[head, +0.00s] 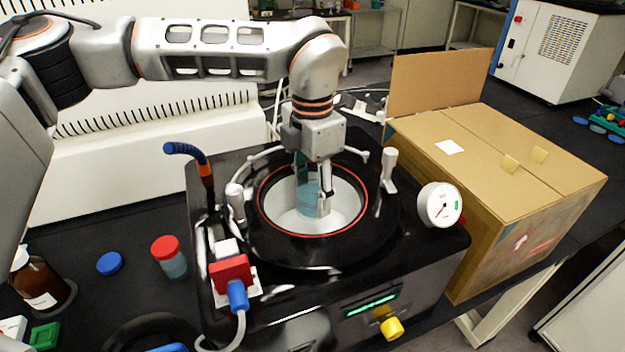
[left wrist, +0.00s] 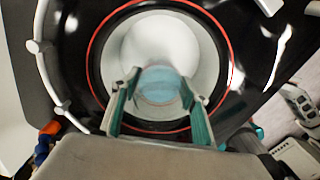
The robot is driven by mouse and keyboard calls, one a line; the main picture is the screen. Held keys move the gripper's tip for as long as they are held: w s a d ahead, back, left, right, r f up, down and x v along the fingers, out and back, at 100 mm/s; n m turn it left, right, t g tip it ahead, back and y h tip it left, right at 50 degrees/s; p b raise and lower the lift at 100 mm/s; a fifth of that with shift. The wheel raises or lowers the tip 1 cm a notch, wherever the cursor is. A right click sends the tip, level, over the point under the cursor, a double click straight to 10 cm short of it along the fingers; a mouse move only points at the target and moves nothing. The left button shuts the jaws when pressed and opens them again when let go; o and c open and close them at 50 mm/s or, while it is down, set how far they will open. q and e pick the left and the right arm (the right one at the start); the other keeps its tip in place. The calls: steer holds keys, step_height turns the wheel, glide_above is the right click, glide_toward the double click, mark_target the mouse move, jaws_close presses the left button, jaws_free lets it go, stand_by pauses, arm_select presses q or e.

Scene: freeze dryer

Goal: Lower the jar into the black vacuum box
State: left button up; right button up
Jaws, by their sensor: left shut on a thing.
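The black vacuum box (head: 405,265) stands on the bench with its round chamber open at the top. The chamber has a white inside and an orange-red ring around its mouth. My left gripper (head: 315,190) points down into the chamber, shut on a clear jar (head: 308,196) with blue contents. The jar is inside the ring of the mouth; whether it touches the chamber floor I cannot tell. In the left wrist view the jar (left wrist: 160,86) sits between the two fingers, with the white chamber around it. My right gripper is not in view.
A round gauge (head: 440,204) and a yellow knob (head: 391,328) stick out from the box. White clamps stand around the mouth. A cardboard box (head: 490,150) is close on the right. A red-capped jar (head: 170,257), blue lid (head: 109,263) and brown bottle (head: 38,280) stand at left.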

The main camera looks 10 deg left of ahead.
arm_select(q)
step_height(320, 180, down, 2)
steer(key=shift+f, duration=0.25)
steer(key=shift+f+b, duration=0.4)
steer(key=shift+b, duration=0.05)
steer(key=shift+f, duration=0.4)
steer(key=shift+f+b, duration=0.6)
steer(key=shift+f, duration=0.15)
steer(key=shift+f+b, duration=0.3)
steer(key=shift+f, duration=0.05)
steer(key=shift+f+b, duration=0.3)
steer(key=shift+f, duration=0.4)
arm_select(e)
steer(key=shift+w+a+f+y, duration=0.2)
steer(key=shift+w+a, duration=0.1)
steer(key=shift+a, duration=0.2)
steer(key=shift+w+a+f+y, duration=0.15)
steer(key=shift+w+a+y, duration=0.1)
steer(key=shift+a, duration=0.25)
arm_select(q)
steer(key=shift+f+b, duration=0.2)
steer(key=shift+b, duration=0.15)
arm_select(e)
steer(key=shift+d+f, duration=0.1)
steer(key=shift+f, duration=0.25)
